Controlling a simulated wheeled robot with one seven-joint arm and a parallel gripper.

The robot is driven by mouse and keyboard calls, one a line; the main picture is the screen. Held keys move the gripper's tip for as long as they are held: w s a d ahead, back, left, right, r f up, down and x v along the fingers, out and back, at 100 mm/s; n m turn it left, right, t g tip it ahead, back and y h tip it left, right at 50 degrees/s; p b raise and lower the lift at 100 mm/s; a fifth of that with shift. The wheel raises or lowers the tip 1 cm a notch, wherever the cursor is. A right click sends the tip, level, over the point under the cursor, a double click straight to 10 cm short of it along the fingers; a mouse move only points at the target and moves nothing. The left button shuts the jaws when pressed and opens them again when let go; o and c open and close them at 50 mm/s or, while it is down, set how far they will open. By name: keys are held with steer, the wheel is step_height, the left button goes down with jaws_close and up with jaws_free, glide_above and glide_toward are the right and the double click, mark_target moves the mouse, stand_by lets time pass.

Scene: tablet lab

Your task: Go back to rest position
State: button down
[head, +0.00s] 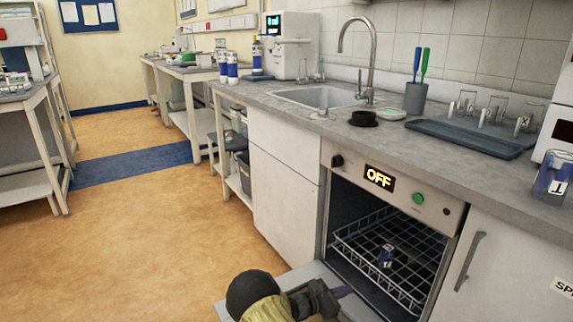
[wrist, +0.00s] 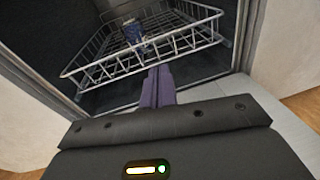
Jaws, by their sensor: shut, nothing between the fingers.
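My gripper (head: 343,292) is low in front of the open washer, over its lowered door (head: 300,275). In the wrist view my gripper (wrist: 158,72) has its purple fingers together, with nothing between them. The fingertips point at the front of the wire rack (head: 345,243); I cannot tell whether they touch it. The rack also shows in the wrist view (wrist: 205,42). A small blue object with a pale label (head: 386,256) stands in the rack, apart from my fingers. It also shows in the wrist view (wrist: 133,32).
The washer panel (head: 405,192) reads OFF and has a green button. The counter (head: 300,112) above holds a sink, a tray with glassware and a blue-labelled container (head: 551,178) at its right end. Open floor (head: 150,230) lies to the left.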

steer(key=s+d+r+m+g+y+p, duration=0.25)
steer(key=s+r+m+g+y, duration=0.4)
steer(key=s+m, duration=0.5)
steer(key=s+a+r+m+t+y+p, duration=0.1)
steer(key=s+a+r+m+y+p, duration=0.1)
steer(key=s+a+r+m+y, duration=0.45)
steer(key=s+a+r+m+t+y+p, duration=0.15)
steer(key=s+r+m, duration=0.25)
steer(key=s+r, duration=0.65)
step_height(320, 180, up, 37)
steer(key=p, duration=3.7)
steer(key=shift+d+y+p, duration=0.35)
steer(key=shift+d+y, duration=0.05)
steer(key=shift+y, duration=0.05)
steer(key=shift+f, duration=0.1)
